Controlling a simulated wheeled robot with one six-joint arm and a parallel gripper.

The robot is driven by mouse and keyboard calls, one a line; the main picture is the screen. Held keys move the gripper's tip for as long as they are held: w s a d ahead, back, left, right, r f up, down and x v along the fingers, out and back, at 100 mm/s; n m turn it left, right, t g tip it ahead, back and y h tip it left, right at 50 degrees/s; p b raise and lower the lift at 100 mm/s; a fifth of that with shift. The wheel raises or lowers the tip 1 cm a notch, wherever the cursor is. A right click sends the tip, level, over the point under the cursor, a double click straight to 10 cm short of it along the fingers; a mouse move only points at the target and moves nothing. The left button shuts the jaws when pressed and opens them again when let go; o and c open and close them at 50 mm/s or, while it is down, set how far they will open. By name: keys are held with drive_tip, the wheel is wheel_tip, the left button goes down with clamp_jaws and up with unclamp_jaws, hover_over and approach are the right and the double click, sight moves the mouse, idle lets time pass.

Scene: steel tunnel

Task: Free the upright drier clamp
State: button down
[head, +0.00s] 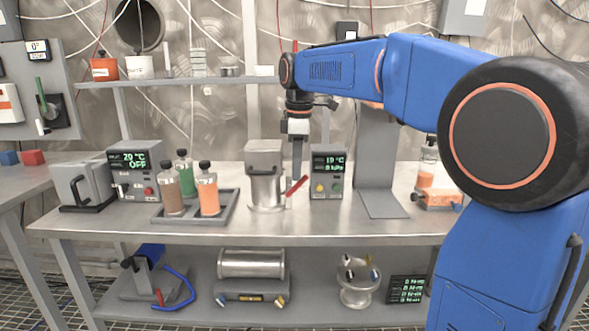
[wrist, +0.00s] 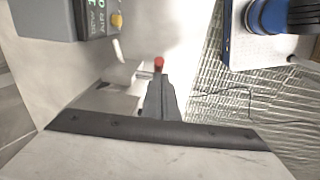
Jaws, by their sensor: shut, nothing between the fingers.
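The upright drier (head: 265,178) is a grey metal cylinder with a blocky top, standing on the bench. A clamp lever with a red handle (head: 297,186) slants up to the right at its right side. My gripper (head: 297,172) points down beside the drier's right side, with its tips close to the red handle; whether they touch cannot be told. In the wrist view my gripper's fingers (wrist: 159,98) are together and empty. The red handle end (wrist: 159,64) shows just beyond the fingertips, and the rest of the lever is partly hidden.
A grey controller (head: 328,173) reading 19 °C stands close to the right of my gripper. A tray (head: 228,213) of bottles lies left of the drier. An upright grey plate (head: 376,150) stands further right. The bench front is clear.

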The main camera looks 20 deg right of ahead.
sight(308, 176)
drive_tip(key=shift+s+d+f+t+y, duration=0.15)
drive_tip(key=shift+d+t+y, duration=0.05)
drive_tip(key=shift+d+y, duration=0.3)
drive_tip(key=shift+s+d+f+t+y, duration=0.1)
drive_tip(key=shift+d+t+y, duration=0.1)
drive_tip(key=shift+d+y, duration=0.25)
drive_tip(key=y, duration=0.1)
drive_tip(key=d+f+y, duration=0.1)
drive_tip(key=shift+s+d+f+t+y, duration=0.1)
drive_tip(key=shift+s+d+t+y, duration=0.15)
drive_tip(key=shift+t+y, duration=0.15)
drive_tip(key=shift+s+d+f+y, duration=0.15)
drive_tip(key=shift+d+f+y, duration=0.3)
drive_tip(key=shift+f, duration=0.15)
